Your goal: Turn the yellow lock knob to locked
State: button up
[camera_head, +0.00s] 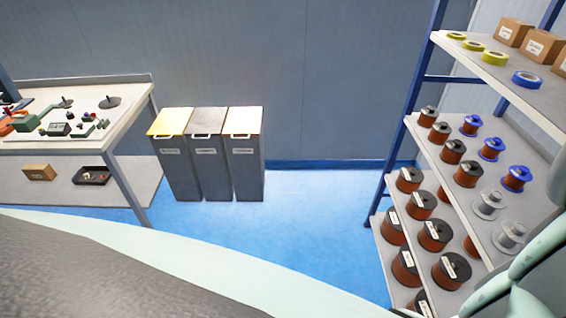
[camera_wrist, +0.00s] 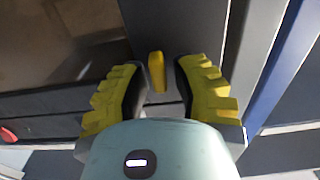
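The yellow lock knob (camera_wrist: 157,72) shows in the wrist view as a small, long, upright shape on a dark grey panel (camera_wrist: 166,25). My gripper (camera_wrist: 158,78) has its two yellow ribbed fingers apart, one on each side of the knob. A narrow gap shows between the knob and each finger, so the gripper looks open and not touching it. The knob's lower end is close to my wrist housing. Any lock marking cannot be seen. The head view shows neither the knob nor my gripper.
In the wrist view, a red button (camera_wrist: 8,135) is at the left and a blue post (camera_wrist: 282,62) at the right. The head view shows a workbench (camera_head: 70,145), lidded bins (camera_head: 208,170) and a shelf rack (camera_head: 440,160) with spools. Blue floor (camera_head: 310,220) between them is clear.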

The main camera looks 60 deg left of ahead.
grip_shut()
jog(key=shift+f, duration=0.15)
jog(key=shift+f+m+b, duration=0.1)
jog(key=shift+m+b, duration=0.2)
jog(key=shift+b, duration=0.15)
jog(key=shift+s+d+f+m+b, duration=0.1)
jog(key=shift+d+m+b, duration=0.05)
jog(key=shift+m+b, duration=0.9)
jog(key=m+b, duration=0.6)
jog(key=m, duration=0.1)
jog(key=m+b, duration=0.7)
jog(key=m, duration=0.1)
jog(key=shift+s+d+f, duration=0.1)
jog(key=shift+d+f, duration=0.05)
jog(key=shift+f, duration=0.05)
jog(key=shift+m, duration=0.25)
